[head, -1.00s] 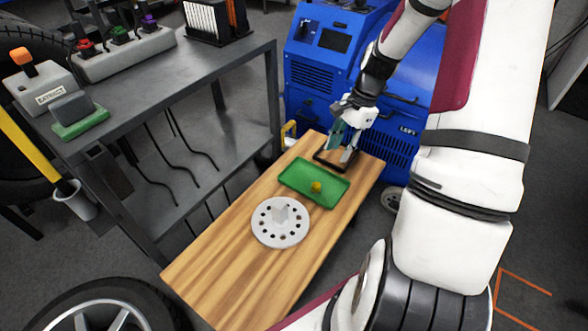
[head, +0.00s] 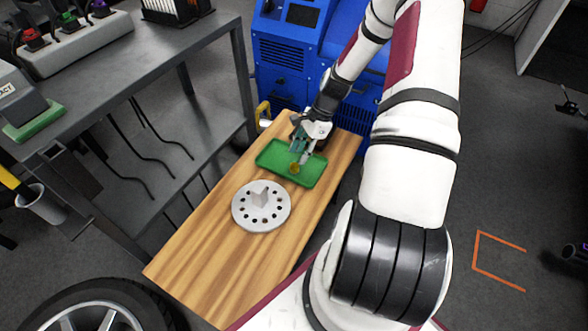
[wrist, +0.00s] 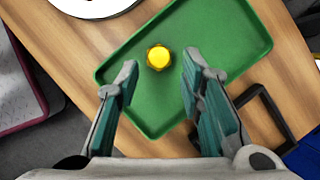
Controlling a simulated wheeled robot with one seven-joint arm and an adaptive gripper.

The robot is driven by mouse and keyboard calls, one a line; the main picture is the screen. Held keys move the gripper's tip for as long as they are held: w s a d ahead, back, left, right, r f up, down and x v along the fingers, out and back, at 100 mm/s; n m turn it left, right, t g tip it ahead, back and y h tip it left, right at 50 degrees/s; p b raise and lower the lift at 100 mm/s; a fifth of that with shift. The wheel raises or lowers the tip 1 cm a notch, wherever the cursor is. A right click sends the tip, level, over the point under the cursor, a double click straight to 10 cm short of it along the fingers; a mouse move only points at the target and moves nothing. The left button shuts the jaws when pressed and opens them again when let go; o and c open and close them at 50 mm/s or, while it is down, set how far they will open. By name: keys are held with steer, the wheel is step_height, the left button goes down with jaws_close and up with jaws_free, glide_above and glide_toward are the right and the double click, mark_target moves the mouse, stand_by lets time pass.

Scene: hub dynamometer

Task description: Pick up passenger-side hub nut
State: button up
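A small yellow nut (wrist: 159,57) lies in a green tray (wrist: 240,30) on the wooden bench. In the head view the nut (head: 295,168) shows near the middle of the tray (head: 270,158), just below my gripper. My gripper (head: 299,158) is over the tray. In the wrist view my gripper (wrist: 160,78) is open, with one finger on either side and nothing between the pads. The nut lies slightly beyond the fingertips, roughly centred between them. I cannot tell how high the fingertips are above the tray.
A grey hub disc with bolt holes (head: 245,214) lies on the wooden bench (head: 200,270) in front of the tray. A dark frame (wrist: 272,110) lies beside the tray. A blue machine (head: 285,60) stands behind, and a grey shelf unit (head: 110,90) stands to the left.

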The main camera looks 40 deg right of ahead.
mark_target(296, 164)
steer(key=shift+b+x, duration=1.2)
steer(key=shift+x, duration=1.55)
steer(key=shift+s+d, duration=0.1)
steer(key=shift+d, duration=0.15)
steer(key=shift+c, duration=0.6)
jaws_close()
